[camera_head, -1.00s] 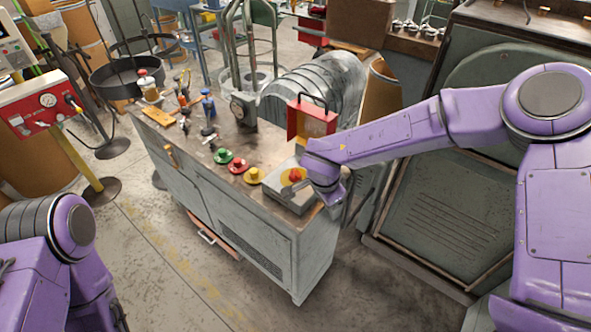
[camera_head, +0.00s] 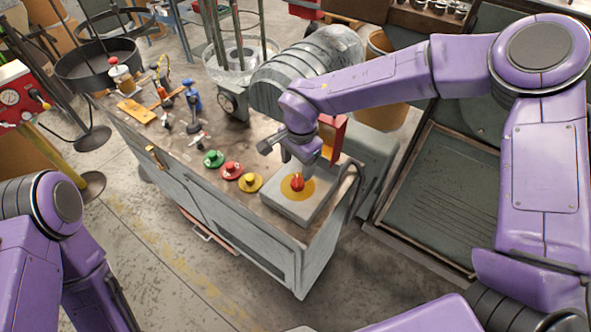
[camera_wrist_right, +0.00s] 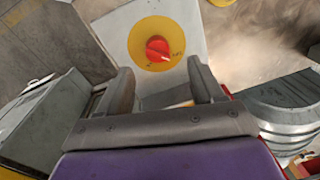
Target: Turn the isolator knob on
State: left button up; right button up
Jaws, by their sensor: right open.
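The isolator knob (camera_head: 297,183) is red and sits on a yellow disc on a grey box (camera_head: 313,203) at the near right corner of the bench top. In the right wrist view the knob (camera_wrist_right: 157,48) shows beyond the fingertips, near the top middle, with the disc around it. My right gripper (camera_head: 297,158) is above and just behind the knob in the head view. Its two fingers (camera_wrist_right: 158,80) are apart with nothing between them, and they do not touch the knob. My left arm shows at the lower left; its gripper is out of view.
Green (camera_head: 213,159), red (camera_head: 231,170) and yellow (camera_head: 251,182) buttons line the bench front left of the box. A red open box (camera_head: 333,134) and a grey ribbed housing (camera_head: 300,62) stand behind. Clamps and small tools lie on the bench's left.

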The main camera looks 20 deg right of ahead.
aim_at(298, 180)
jog(key=f, duration=0.3)
jog(key=f+p, duration=0.1)
jog(key=f, duration=0.3)
jog(key=shift+w+d, duration=0.1)
jog(key=shift+d, duration=0.1)
jog(key=c, duration=1.1)
